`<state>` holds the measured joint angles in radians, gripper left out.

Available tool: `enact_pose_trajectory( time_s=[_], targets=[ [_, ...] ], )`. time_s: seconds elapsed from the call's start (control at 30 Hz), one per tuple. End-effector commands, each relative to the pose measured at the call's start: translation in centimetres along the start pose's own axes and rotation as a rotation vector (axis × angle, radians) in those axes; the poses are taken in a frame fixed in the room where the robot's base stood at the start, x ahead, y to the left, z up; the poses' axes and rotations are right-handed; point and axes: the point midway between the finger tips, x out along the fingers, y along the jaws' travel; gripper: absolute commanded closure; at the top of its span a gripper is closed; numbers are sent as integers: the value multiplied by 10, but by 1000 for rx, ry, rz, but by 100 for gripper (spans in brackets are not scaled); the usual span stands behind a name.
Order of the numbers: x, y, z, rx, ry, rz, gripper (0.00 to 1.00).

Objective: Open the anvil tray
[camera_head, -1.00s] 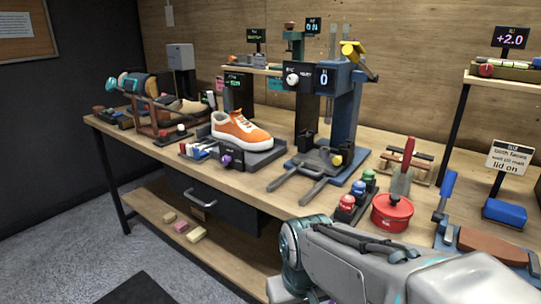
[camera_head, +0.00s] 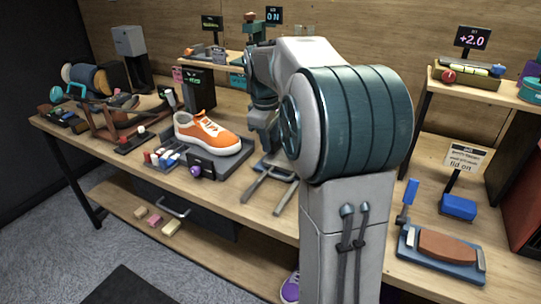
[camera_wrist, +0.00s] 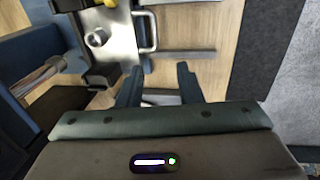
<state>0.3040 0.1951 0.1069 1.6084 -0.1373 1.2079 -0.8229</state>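In the wrist view the anvil tray (camera_wrist: 112,40) is a grey metal plate with a round metal piece on it and a U-shaped handle (camera_wrist: 151,30) on its right side. A flat metal bar (camera_wrist: 188,55) runs out to the right below the handle. My gripper (camera_wrist: 158,78) is open and empty. Its two dark fingers point toward the bar and the handle, and I see no contact. In the head view my arm hides most of the press and tray. Two grey bars (camera_head: 285,196) stick out from there over the table edge. My fingers are hidden in that view.
The blue press frame (camera_wrist: 25,50) stands left of the tray in the wrist view. An orange sneaker (camera_head: 207,131) sits on a dark stand to the left. A blue tray with a brown block (camera_head: 447,247) lies at right. A drawer handle (camera_head: 172,209) is below the tabletop.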

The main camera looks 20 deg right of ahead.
Motion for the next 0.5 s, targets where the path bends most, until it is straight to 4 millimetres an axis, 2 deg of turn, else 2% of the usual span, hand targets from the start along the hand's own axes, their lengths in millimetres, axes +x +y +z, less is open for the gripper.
enact_pose_trajectory(
  time_s=[0.07, 0.17, 0.27, 0.5],
  targets=[
    [-4, 8, -1, -15, -2, 1, 67],
    [4, 10, -1, -24, -3, 1, 67],
    [18, 10, -1, -23, -4, 0, 67],
    [69, 10, -1, -22, -4, 0, 67]
  ],
)
